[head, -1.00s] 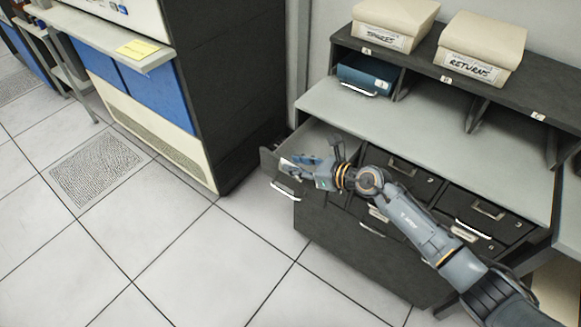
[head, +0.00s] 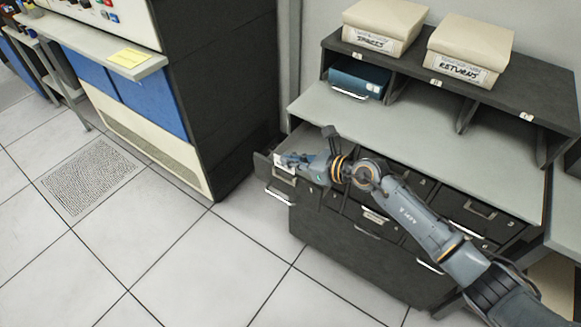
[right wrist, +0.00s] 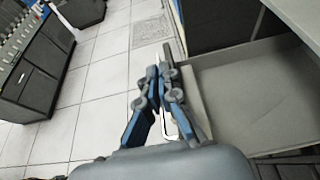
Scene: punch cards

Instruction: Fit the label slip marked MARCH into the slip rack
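My right gripper (head: 288,160) is at the front of the open drawer (head: 262,164) at the left end of the grey cabinet. I cannot identify a separate slip rack. My left gripper is not in view.
The grey worktop (head: 400,130) overhangs several drawers. A blue and cream machine (head: 150,100) stands left. The tiled floor between is clear.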

